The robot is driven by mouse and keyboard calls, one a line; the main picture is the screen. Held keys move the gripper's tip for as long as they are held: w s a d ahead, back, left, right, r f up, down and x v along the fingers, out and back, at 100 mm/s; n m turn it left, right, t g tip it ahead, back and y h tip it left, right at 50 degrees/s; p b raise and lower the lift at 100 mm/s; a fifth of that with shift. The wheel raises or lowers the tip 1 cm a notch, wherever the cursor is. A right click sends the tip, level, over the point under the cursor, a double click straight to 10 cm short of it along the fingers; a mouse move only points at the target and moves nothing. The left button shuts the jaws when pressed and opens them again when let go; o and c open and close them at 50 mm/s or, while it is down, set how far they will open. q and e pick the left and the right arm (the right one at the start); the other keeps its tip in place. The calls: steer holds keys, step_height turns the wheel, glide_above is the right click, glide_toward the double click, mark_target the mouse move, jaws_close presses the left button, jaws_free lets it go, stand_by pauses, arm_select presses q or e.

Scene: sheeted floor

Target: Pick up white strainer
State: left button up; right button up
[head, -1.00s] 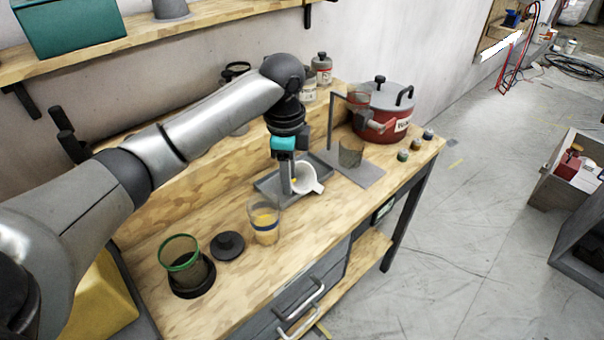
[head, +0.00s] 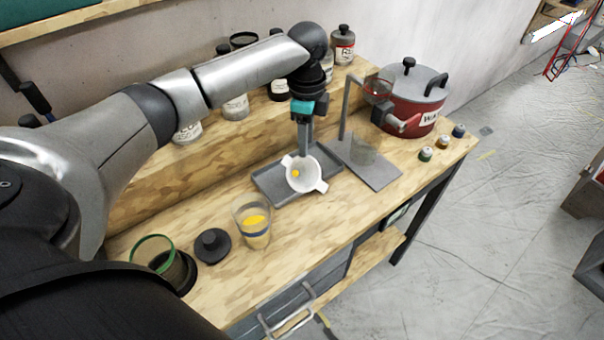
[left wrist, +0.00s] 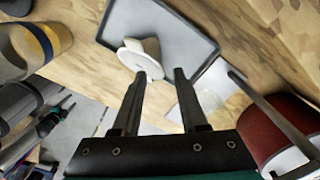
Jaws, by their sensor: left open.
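The white strainer (head: 296,184), a bowl shape with side tabs and an orange-yellow spot inside, is at the grey tray (head: 268,187) on the workbench. Its opening faces my head camera. My left gripper (head: 304,153) points down just behind the strainer, with its fingertips partly hidden by it. In the left wrist view, the strainer (left wrist: 143,50) is just beyond the fingertips of my open left gripper (left wrist: 158,76), nearer the left finger. I cannot tell whether that finger touches it. My right gripper is not in view.
A glass with yellow contents (head: 256,231), a black lid (head: 212,245) and a green-rimmed container (head: 152,252) stand left of the tray. A stand (head: 372,170) with a ring, a red pot (head: 412,100) and small bottles are to the right. Bottles (head: 235,105) line the back.

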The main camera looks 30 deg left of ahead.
mark_target(305, 170)
arm_select(q)
steer(key=shift+f, duration=1.05)
step_height(305, 170, down, 4)
steer(key=shift+s+f+b, duration=0.1)
steer(key=shift+f+b, duration=0.15)
steer(key=shift+b, duration=0.1)
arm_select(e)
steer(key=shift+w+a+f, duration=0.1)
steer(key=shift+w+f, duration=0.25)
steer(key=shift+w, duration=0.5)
arm_select(q)
jaws_close()
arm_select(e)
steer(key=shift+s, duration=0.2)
